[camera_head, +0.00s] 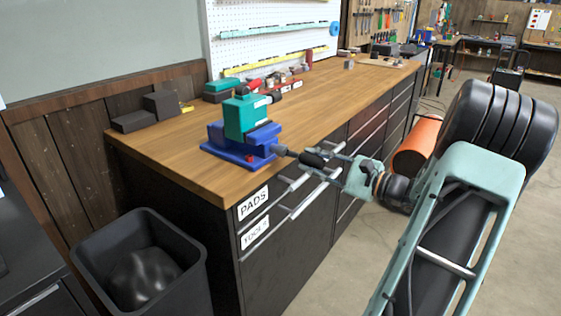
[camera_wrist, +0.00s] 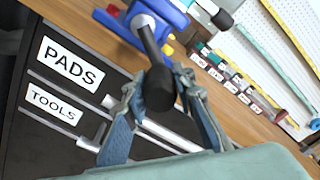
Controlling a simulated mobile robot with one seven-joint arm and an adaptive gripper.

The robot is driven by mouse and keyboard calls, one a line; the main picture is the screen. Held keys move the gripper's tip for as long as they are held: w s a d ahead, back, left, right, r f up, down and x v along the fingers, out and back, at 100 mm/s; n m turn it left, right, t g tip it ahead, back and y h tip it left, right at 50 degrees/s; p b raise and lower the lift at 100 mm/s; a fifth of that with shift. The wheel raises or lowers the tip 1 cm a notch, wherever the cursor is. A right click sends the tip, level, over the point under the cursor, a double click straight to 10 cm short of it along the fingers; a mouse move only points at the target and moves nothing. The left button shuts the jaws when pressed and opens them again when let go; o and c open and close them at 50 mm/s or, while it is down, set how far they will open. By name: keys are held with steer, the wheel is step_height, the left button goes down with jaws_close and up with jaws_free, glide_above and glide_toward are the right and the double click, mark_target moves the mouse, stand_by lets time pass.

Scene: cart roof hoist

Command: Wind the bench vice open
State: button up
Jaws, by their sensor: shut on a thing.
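The bench vice (camera_head: 237,155) has a blue base and sits at the near front edge of the wooden bench. A teal block-shaped part (camera_head: 238,118) rises from it; I cannot tell whether it is clamped. A grey crank arm (camera_head: 284,152) sticks out past the bench edge to a black handle grip (camera_head: 311,159). My gripper (camera_head: 324,160) is shut on this grip. In the wrist view the black grip (camera_wrist: 159,92) lies between my gripper's fingers (camera_wrist: 159,76), with the crank (camera_wrist: 147,37) running up to the blue vice. The jaw gap is hidden.
The wooden bench top (camera_head: 300,105) has free room behind the vice. Dark blocks (camera_head: 147,110) lie at its left, and small tools and labelled bins (camera_head: 275,85) line the pegboard. Drawer handles (camera_head: 310,190) stick out below my gripper. A black bin (camera_head: 140,265) stands at lower left.

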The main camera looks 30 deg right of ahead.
steer(key=r, duration=0.1)
steer(key=r+p, duration=0.2)
steer(key=shift+w+d+r, duration=0.15)
steer(key=shift+d+r, duration=0.15)
steer(key=shift+f, duration=0.15)
steer(key=r+p, duration=0.1)
steer(key=a+r+p, duration=0.1)
steer(key=r, duration=0.1)
steer(key=shift+s+a+r, duration=0.1)
steer(key=shift+s+r, duration=0.05)
steer(key=shift+s, duration=0.05)
steer(key=shift+s+a+r, duration=0.1)
steer(key=shift+a, duration=0.05)
steer(key=a, duration=0.1)
steer(key=s+a+r+p, duration=0.1)
steer(key=shift+s+a+r, duration=0.1)
steer(key=shift+a+r, duration=0.15)
steer(key=shift+a, duration=0.05)
